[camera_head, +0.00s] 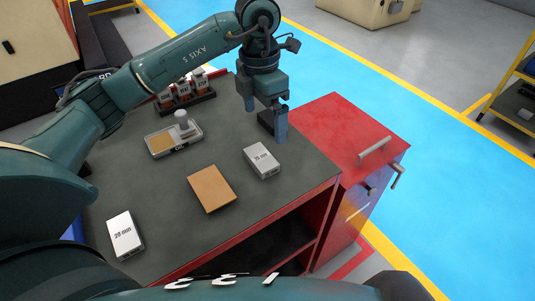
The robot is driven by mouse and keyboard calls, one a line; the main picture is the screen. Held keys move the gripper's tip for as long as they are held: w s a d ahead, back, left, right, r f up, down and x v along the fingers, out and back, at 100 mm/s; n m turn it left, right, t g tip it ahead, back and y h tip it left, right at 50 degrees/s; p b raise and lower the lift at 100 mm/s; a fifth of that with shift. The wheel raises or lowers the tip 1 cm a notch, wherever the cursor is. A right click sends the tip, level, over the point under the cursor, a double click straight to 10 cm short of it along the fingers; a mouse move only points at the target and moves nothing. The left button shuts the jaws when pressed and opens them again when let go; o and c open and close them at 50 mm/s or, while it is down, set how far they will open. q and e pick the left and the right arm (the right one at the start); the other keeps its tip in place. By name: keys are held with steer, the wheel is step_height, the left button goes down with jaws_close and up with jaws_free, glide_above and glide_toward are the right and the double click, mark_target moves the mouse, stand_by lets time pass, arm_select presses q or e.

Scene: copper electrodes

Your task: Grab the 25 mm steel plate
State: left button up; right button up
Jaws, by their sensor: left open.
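A small grey steel plate (262,160) with a printed label lies flat near the right side of the dark tabletop. Its label is too small to read surely. My left gripper (266,124) points down just behind and above it, open, with one finger close to the plate's far right corner. Touching cannot be told. A second pale plate (125,235), whose label seems to read 20 mm, lies at the front left. My right gripper is out of view.
A brown copper-coloured plate (212,189) lies mid-table. A tray (188,144) holding a weight-like piece and a rack (187,105) of small labelled containers stand behind.

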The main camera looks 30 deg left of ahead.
arm_select(q)
steer(key=a, duration=0.1)
glide_above(261, 157)
steer(key=shift+y, duration=0.3)
step_height(261, 157, down, 6)
steer(key=shift+a+f, duration=0.15)
steer(key=shift+f, duration=0.05)
steer(key=shift+f+p, duration=0.65)
steer(key=shift+f, duration=2.4)
steer(key=shift+c, duration=0.2)
steer(key=c, duration=1.5)
steer(key=shift+w+r, duration=0.15)
steer(key=shift+c, duration=0.2)
